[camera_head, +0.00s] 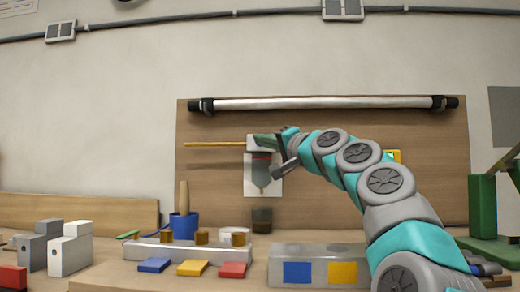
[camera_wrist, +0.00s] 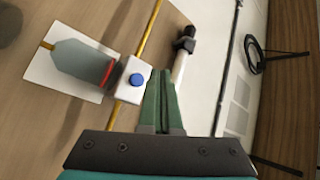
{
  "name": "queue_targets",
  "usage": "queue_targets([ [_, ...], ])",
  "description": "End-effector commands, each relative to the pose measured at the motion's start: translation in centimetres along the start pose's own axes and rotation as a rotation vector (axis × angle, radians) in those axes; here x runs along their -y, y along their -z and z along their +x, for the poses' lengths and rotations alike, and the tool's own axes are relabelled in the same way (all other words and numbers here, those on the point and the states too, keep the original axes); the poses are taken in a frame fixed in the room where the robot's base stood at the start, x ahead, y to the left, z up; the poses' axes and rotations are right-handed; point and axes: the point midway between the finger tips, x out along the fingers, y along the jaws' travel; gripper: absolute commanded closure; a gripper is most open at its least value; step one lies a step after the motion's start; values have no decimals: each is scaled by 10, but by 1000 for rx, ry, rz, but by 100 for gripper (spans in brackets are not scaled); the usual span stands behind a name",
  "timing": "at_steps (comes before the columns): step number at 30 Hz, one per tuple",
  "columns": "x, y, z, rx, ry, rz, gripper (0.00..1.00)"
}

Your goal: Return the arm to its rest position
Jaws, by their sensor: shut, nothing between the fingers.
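My teal and grey arm (camera_head: 388,180) reaches up and left from the lower right in the head view, toward the wooden wall board (camera_head: 215,160). My gripper (camera_head: 262,140) is shut and empty, with its green fingertips close to a white block on the board. In the wrist view, the green fingers (camera_wrist: 161,76) are together, beside that white block (camera_wrist: 128,92) with a blue button (camera_wrist: 137,80). I cannot tell whether they touch. A grey, tapered vessel with a red band (camera_head: 261,172) hangs below the block, in front of a white card (camera_head: 249,186).
A yellow rod (camera_head: 214,145) runs left from the block. A tube lamp (camera_head: 320,103) spans the board's top. Below are a dark cup (camera_head: 262,220), a blue pot (camera_head: 183,226), a light rack (camera_head: 190,250) and a grey box (camera_head: 316,251). A green stand (camera_head: 483,205) is right.

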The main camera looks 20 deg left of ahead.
Motion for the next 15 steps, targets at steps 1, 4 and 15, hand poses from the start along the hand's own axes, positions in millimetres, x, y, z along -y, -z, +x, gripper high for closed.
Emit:
queue_targets([
  [1,2,-3,-5,0,2,-1,100],
  [4,6,-8,-10,2,1,-1,100],
  [15,9,-10,-12,3,-1,-1,100],
])
